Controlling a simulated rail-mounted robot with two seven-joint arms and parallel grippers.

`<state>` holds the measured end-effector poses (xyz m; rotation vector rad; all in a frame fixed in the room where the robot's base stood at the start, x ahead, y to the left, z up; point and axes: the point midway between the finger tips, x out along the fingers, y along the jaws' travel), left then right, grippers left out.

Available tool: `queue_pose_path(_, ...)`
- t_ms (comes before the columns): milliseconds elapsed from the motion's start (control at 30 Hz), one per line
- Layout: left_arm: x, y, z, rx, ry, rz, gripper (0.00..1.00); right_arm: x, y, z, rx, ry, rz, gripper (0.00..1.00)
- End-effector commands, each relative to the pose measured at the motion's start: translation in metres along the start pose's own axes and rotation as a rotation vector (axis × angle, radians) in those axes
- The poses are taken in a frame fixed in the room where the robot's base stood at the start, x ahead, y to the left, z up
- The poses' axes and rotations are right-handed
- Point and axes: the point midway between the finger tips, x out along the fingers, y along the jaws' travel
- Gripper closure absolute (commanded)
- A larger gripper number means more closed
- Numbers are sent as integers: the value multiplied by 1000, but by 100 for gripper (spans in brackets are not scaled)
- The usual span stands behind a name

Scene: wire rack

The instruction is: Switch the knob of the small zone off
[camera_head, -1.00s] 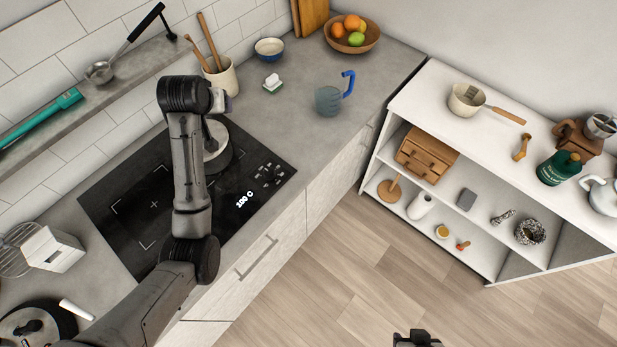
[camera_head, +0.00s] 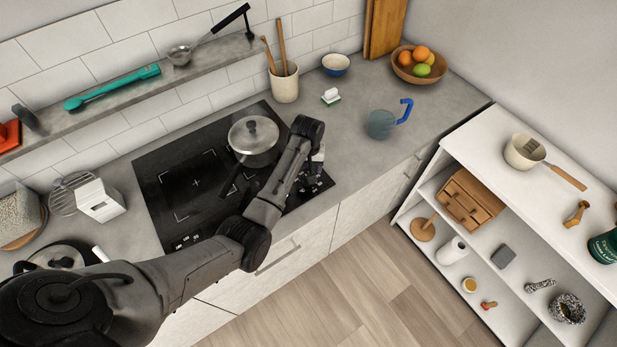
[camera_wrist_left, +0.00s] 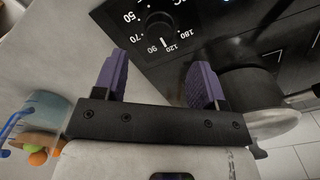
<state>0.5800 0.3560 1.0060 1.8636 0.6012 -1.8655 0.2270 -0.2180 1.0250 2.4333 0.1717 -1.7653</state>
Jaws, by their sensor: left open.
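The black cooktop (camera_head: 180,165) is set in the grey counter, with a lidded pot (camera_head: 253,136) on its back right part. Control knobs sit at its right front corner, largely hidden by my left arm in the head view. In the left wrist view, a black round knob (camera_wrist_left: 158,27) with a white pointer line is ringed by numbers including 50, 90, 120 and 180. My left gripper (camera_head: 318,165) is above that corner, and its open, empty purple fingers (camera_wrist_left: 159,78) show in the wrist view, with the knob beyond the gap. I cannot tell which zone this knob serves.
A white shelf unit (camera_head: 490,130) stands at the right. The counter between the jug and cooktop is clear.

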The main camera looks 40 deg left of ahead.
Motion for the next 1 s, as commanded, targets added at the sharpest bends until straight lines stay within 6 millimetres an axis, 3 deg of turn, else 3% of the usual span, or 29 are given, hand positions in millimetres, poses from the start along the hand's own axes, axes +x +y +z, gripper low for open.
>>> queue_pose_path(200, 39, 0, 1, 0, -3, -1, 35, 5, -1, 3, 1, -3, -1, 55)
queue_pose_path(400, 60, 0, 0, 0, -1, 0, 35, 8, -2, 4, 5, -3, -4, 55)
queue_pose_path(933, 71, 0, 0, 0, 1, 0, 35, 9, -3, 4, 8, -3, -7, 55)
queue_pose_path(1000, 71, 0, 0, 0, 1, 0, 42, 9, -3, 4, 8, -3, -7, 55)
